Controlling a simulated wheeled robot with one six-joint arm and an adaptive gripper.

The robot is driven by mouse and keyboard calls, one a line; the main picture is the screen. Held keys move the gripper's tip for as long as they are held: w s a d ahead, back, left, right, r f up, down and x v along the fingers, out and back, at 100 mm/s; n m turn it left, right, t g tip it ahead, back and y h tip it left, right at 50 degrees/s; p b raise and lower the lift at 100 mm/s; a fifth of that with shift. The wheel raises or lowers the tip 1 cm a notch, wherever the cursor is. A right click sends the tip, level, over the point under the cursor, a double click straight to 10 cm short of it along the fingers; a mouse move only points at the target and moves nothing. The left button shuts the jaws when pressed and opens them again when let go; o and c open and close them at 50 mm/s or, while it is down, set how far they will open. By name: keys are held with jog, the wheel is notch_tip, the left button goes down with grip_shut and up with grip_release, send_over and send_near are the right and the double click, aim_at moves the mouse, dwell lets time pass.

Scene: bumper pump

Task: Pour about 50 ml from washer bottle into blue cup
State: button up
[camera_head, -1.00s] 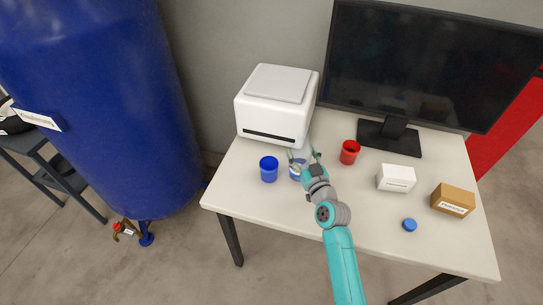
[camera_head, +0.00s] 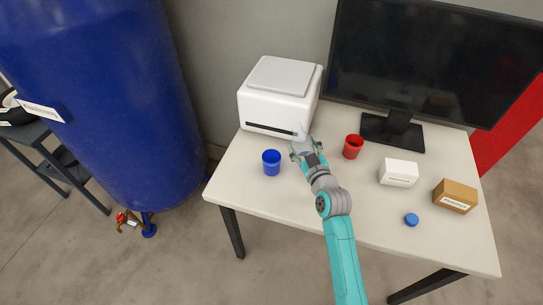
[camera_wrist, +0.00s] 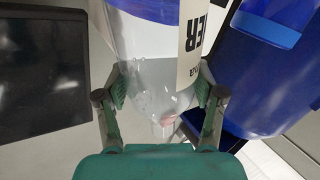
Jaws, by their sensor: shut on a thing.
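My gripper (camera_head: 305,150) is shut on the washer bottle (camera_head: 302,138), above the table near the printer's front. In the wrist view, the bottle (camera_wrist: 155,75) is clear, with a blue part and a lettered label. The jaws (camera_wrist: 160,95) grip both sides of it. In the head view, the jaws hide much of the bottle, and its exact tilt is hard to tell. The blue cup (camera_head: 271,163) stands upright on the table just left of my gripper, apart from it. A blue shape at the wrist view's right cannot be told for certain as cup or tank.
The white printer (camera_head: 280,95) stands behind the bottle. A red cup (camera_head: 353,147) is close on the right. A white box (camera_head: 398,173), brown box (camera_head: 455,196), blue cap (camera_head: 411,220) and monitor (camera_head: 405,65) are farther right. The table's front left (camera_head: 250,195) is clear.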

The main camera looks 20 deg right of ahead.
aim_at(303, 154)
jog(key=shift+w+a+f+n+g+h, duration=0.2)
jog(key=shift+a+n+g, duration=0.1)
jog(key=shift+n, duration=0.55)
jog(key=shift+w+a+f+n+g+h, duration=0.1)
jog(key=shift+a+f+n+g+h, duration=0.15)
jog(key=shift+n, duration=0.6)
jog(key=f+n, duration=0.1)
jog(key=f+n+g+h, duration=0.1)
jog(key=d+f+n, duration=0.1)
jog(key=n, duration=0.1)
jog(key=shift+s+d+g+h, duration=0.1)
jog(key=shift+s+g+h, duration=0.15)
jog(key=shift+s, duration=0.05)
jog(key=shift+d+n+h, duration=0.1)
jog(key=shift+n+h, duration=0.2)
jog(key=shift+n, duration=0.3)
jog(key=shift+w+a+r+n+g+h, duration=0.1)
jog(key=shift+a+r+n+g+h, duration=0.2)
jog(key=shift+r+n, duration=0.3)
jog(key=shift+r, duration=0.1)
jog(key=shift+a+r+n+h, duration=0.15)
jog(key=shift+r+n+h, duration=0.25)
jog(key=shift+r+n, duration=0.3)
jog(key=shift+d+r, duration=0.1)
jog(key=shift+d, duration=0.35)
jog(key=shift+r, duration=0.1)
dwell(1.3)
